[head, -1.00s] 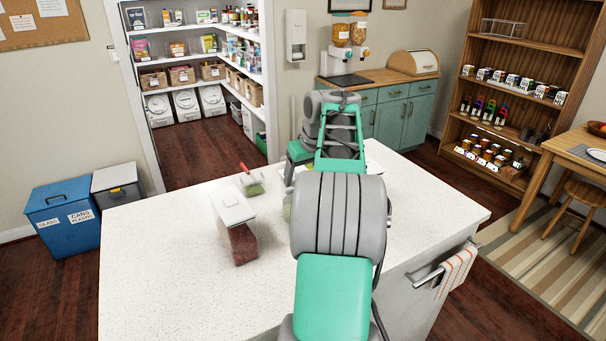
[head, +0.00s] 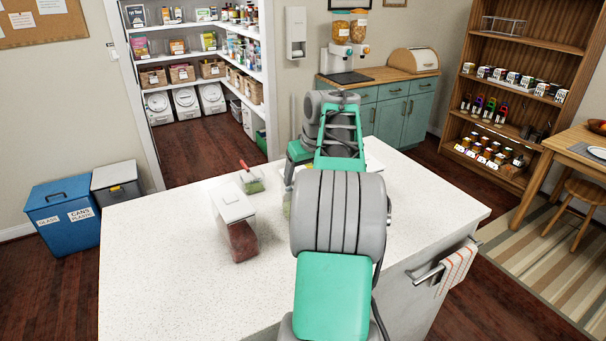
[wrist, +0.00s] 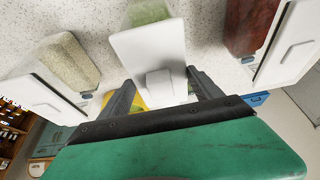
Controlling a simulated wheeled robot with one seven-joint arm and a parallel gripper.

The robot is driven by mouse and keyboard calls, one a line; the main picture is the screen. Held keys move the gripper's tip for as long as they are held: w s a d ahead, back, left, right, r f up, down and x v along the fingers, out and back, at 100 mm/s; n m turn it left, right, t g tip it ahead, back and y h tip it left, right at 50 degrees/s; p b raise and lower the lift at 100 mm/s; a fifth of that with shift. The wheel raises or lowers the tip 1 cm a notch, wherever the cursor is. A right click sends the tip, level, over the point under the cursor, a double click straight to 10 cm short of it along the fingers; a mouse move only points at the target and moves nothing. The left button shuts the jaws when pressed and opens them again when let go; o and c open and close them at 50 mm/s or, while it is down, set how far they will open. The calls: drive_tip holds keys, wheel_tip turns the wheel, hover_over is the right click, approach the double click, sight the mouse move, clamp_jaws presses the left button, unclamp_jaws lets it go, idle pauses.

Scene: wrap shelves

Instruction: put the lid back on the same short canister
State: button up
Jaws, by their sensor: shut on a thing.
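In the wrist view my gripper (wrist: 160,86) is shut on the raised grip of a white lid (wrist: 146,48). Part of a clear canister with green contents (wrist: 149,12) shows just past the lid's far edge. I cannot tell whether the lid touches its rim. In the head view my arm hides the gripper and most of this spot.
A lidded canister with dark red contents (head: 241,240) stands left of my arm; it also shows in the wrist view (wrist: 250,25). A lidded canister with pale contents (wrist: 64,62) stands on the other side. The counter's front left (head: 160,270) is clear.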

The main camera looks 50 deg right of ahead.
drive_tip(key=o, duration=1.5)
drive_tip(key=shift+r, duration=0.1)
wheel_tip(320, 180, up, 7)
drive_tip(key=p, duration=0.7)
